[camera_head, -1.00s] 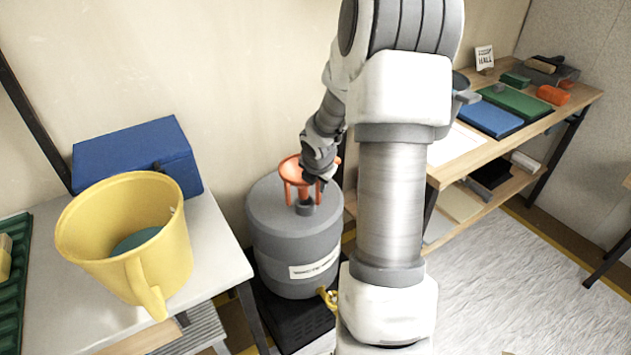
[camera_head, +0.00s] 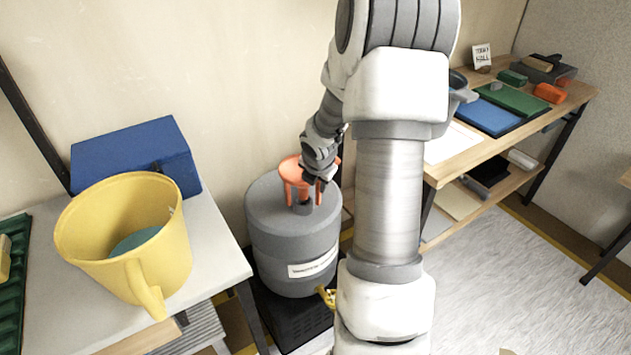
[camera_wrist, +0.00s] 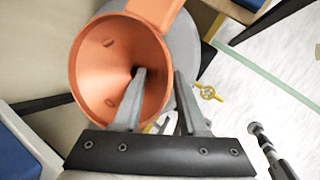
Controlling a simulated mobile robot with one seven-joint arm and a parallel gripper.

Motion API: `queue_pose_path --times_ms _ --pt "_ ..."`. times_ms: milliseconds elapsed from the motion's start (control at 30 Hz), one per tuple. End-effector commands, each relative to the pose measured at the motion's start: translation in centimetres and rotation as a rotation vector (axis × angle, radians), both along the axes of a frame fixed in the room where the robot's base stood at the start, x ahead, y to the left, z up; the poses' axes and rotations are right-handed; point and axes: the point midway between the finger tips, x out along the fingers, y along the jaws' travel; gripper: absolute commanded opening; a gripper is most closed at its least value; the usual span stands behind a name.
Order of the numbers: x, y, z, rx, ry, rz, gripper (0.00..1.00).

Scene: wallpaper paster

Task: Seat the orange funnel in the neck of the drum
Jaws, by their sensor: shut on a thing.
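The orange funnel (camera_head: 290,168) is upright over the grey drum (camera_head: 268,225) in the head view. Its lower end meets the drum's dark neck (camera_head: 303,207); how deep it sits there I cannot tell. My gripper (camera_head: 318,178) is at the funnel's right rim and shut on it. In the wrist view the funnel's wide cone (camera_wrist: 105,70) fills the upper left. One finger of my gripper (camera_wrist: 158,85) is inside the cone and the other outside, with the wall between. The drum (camera_wrist: 184,50) shows partly behind the funnel, and its neck is hidden there.
A yellow bucket (camera_head: 95,245) and a blue box (camera_head: 130,155) stand on the left table. The drum rests on a black base (camera_head: 295,318) and has a yellow tap (camera_head: 328,297). A wooden workbench (camera_head: 465,148) stands to the right of my arm.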

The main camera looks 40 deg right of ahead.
Motion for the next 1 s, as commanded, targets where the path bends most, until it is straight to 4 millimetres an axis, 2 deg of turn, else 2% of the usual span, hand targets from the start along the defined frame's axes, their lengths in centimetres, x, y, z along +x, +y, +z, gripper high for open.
queue_pose_path --times_ms 700,1000 --pt "0.03 -0.01 0.0 -0.002 -0.001 0.003 0.0" --pt "0.02 -0.01 -0.65 -0.002 -0.001 0.004 0.0"
